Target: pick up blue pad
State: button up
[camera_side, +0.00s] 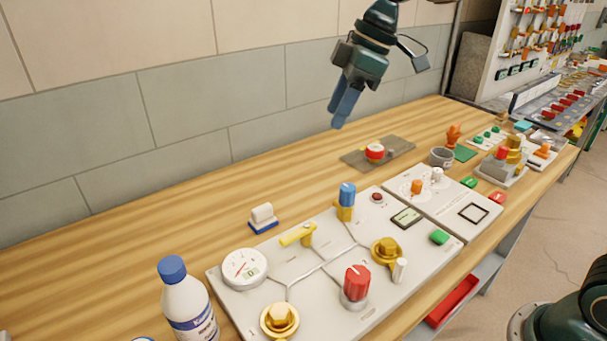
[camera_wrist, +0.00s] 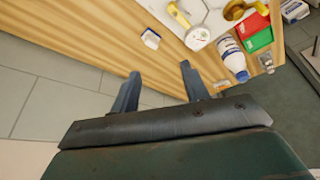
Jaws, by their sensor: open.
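A small block with a white top and a blue pad (camera_side: 263,225) as its base lies on the wooden bench, left of the valve panel. In the wrist view the block (camera_wrist: 150,39) shows beyond my fingertips, mostly its white top with a little blue at one edge. My gripper (camera_side: 339,117) hangs high above the back of the bench near the wall, pointing down, clear of the block. In the wrist view my gripper's two fingers (camera_wrist: 160,72) stand apart with nothing between them.
The valve panel (camera_side: 330,256) with knobs and a gauge (camera_side: 244,268) lies right of the block. A white bottle with a blue cap (camera_side: 187,304) stands in front. A red button on a grey plate (camera_side: 375,152) sits near the gripper. The bench left of the block is clear.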

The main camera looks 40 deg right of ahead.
jog(key=w+a+f+n+g, duration=0.1)
jog(key=w+a+f+n, duration=0.25)
jog(key=w+f, duration=0.35)
jog(key=n+g, duration=0.2)
jog(key=n, duration=0.2)
send_near(262, 207)
jog(key=d+v, duration=0.1)
jog(key=v, duration=0.3)
jog(key=shift+s+a+f+y, duration=0.15)
jog(key=shift+s+f+y, duration=0.15)
jog(key=shift+f+y, duration=0.1)
jog(key=shift+x, duration=4.3)
jog(key=shift+w, duration=0.15)
jog(key=shift+x, duration=2.6)
jog(key=shift+w, duration=0.1)
jog(key=shift+r, duration=0.1)
